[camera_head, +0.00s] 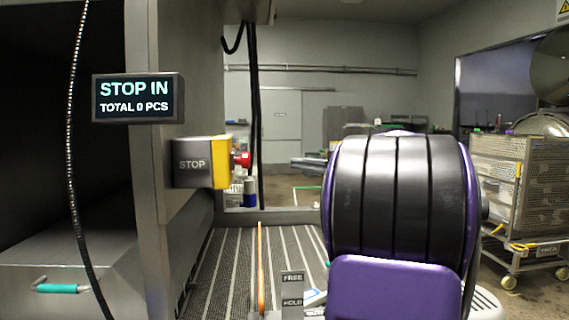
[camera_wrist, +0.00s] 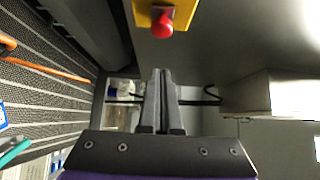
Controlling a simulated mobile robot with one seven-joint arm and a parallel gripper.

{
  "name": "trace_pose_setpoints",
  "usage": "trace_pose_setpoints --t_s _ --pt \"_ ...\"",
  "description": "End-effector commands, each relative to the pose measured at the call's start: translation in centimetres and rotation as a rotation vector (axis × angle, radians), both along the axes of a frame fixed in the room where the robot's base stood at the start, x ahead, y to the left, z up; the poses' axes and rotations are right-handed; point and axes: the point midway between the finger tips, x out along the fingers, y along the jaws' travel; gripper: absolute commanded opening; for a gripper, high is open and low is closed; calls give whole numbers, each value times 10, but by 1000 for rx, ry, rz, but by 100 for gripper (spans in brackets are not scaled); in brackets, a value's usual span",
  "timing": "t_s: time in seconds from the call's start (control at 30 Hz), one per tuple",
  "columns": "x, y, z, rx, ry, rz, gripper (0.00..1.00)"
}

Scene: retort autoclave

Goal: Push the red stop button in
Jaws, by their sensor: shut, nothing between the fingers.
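The red stop button (camera_head: 242,159) sticks out from the right side of a yellow and grey box labelled STOP (camera_head: 192,164). In the wrist view the red button (camera_wrist: 163,26) shows at the top centre on its yellow plate (camera_wrist: 183,10). My gripper (camera_wrist: 160,74) is shut and empty, its fingertips below the button in that picture and apart from it. In the head view my arm covers the right centre and my fingers are hidden behind it. A display (camera_head: 138,97) reads STOP IN, TOTAL 0 PCS.
A grey post (camera_head: 147,220) stands beside the STOP box. Below is a ribbed conveyor (camera_head: 222,262) with an orange-edged guide (camera_head: 261,270) and a FREE/HOLD plate (camera_head: 292,288). A black coiled cable (camera_head: 71,150) hangs at left. A mesh cart (camera_head: 500,190) stands at right.

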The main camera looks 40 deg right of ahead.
Motion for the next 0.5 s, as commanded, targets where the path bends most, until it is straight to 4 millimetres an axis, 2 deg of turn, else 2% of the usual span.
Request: trace_pose_setpoints --t_s 0.2,0.5 --pt "-21 -5 0 0 1 1 0" --pt "-23 -6 0 -1 0 1 0"
